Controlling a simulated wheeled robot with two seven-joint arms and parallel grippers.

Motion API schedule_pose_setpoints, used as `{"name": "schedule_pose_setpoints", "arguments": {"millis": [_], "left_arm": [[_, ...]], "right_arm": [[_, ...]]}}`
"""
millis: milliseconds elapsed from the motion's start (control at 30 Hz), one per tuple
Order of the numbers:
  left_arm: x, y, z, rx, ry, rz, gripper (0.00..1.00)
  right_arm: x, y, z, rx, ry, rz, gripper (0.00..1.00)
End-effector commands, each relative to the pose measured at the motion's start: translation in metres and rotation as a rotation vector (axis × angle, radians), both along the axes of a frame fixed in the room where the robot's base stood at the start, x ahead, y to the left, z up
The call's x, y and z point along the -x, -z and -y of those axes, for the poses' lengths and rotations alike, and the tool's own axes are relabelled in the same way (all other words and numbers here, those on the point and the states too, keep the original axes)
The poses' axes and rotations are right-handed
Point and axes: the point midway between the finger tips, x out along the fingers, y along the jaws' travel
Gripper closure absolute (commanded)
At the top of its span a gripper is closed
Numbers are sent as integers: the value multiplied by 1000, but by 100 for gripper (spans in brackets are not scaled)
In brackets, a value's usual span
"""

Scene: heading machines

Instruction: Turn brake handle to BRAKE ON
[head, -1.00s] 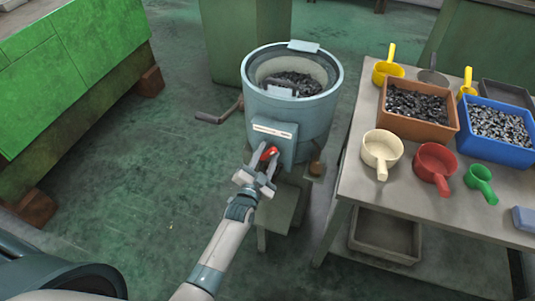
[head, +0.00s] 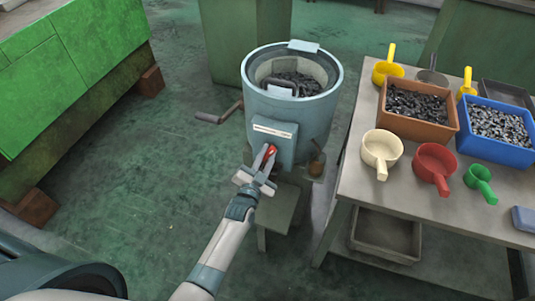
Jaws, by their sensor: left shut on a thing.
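The brake handle (head: 271,149) is a small red lever on the front box of a blue-grey drum machine (head: 300,125). My left gripper (head: 265,161) is shut on the red handle, and its fingers hide most of it. A white label strip (head: 272,130) is on the box just above the handle; its text is too small to read. My right gripper is not in view.
A crank (head: 217,116) sticks out at the drum's left. A table (head: 350,190) with scoops, an orange-brown bin (head: 417,130) and a blue bin (head: 503,153) stands at the right. A green machine (head: 75,75) is at the left. Open floor lies between.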

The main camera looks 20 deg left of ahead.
Motion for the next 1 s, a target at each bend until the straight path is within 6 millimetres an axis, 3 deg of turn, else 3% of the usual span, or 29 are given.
{"name": "schedule_pose_setpoints", "arguments": {"millis": [533,1000], "left_arm": [[0,1,2,448,0,-17,100],[0,1,3,866,1,-31,100]], "right_arm": [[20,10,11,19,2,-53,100],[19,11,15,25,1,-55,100]]}}
